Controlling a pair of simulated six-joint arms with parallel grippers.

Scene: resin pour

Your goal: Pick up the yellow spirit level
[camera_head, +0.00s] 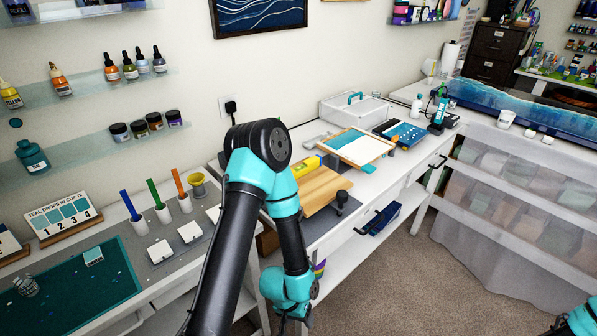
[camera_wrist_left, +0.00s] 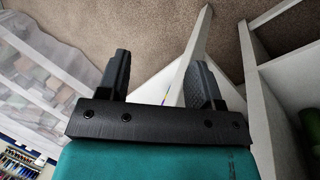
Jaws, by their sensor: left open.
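The yellow spirit level (camera_head: 305,167) lies on the workbench in the head view, beside a wooden board and partly hidden behind my left arm. My left gripper (camera_head: 292,321) hangs low at the bottom of the head view, in front of the bench and well below the level. In the left wrist view my left gripper (camera_wrist_left: 160,82) has its two dark fingers wide apart with nothing between them. The level does not show in that view.
The wooden board (camera_head: 323,188) lies close to the level, with a dark clamp-like item (camera_head: 341,198) at its edge. A framed panel (camera_head: 357,147) and a clear case (camera_head: 352,108) stand farther back. An open drawer (camera_head: 378,218) juts from the bench front.

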